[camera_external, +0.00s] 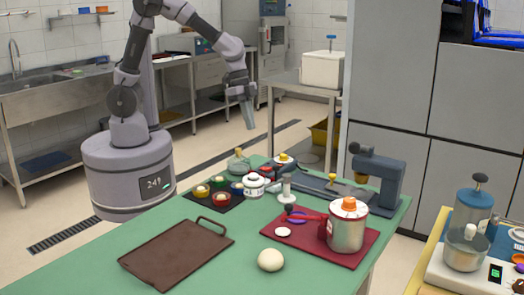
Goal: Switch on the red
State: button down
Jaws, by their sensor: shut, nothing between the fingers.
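A red round switch-like piece (221,199) sits on a black board (231,205) on the green table, at the front of a small group. A yellow one (201,191), a green one (218,183) and a blue one (237,188) sit around it. Whether any of them is lit or pressed is too small to tell. My gripper (246,120) hangs in the air beyond the table's far edge, above and well apart from the board. It points down, is shut and holds nothing.
A brown tray (160,262), a dough ball (271,260) and a dark red tray (366,245) with a metal pot (347,228) lie on the green table (90,255). A white jar (254,185) stands right of the board. A grey machine (388,180) stands at the right end.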

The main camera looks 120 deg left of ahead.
aim_at(267, 169)
jog(key=w+a+m+h+p, duration=0.1)
jog(key=m+p, duration=0.1)
jog(key=m, duration=0.4)
jog(key=w+a+r+m+g+h+p, duration=0.1)
jog(key=w+m+p, duration=0.1)
jog(key=m, duration=0.3)
jog(key=w+a+m+g+h+p, duration=0.1)
jog(key=m+p, duration=0.3)
jog(key=m, duration=0.2)
jog(key=shift+w+r+m, duration=0.15)
jog(key=shift+w+m, duration=0.15)
jog(key=shift+w, duration=0.05)
jog(key=b+x, duration=0.1)
jog(key=x, duration=0.3)
jog(key=b+x, duration=0.1)
jog(key=x, duration=0.4)
jog(key=b+x, duration=0.1)
jog(key=x, duration=0.3)
jog(key=shift+w+a, duration=0.3)
jog(key=shift+w, duration=0.1)
jog(key=shift+w+f, duration=0.15)
jog(key=shift+f, duration=0.25)
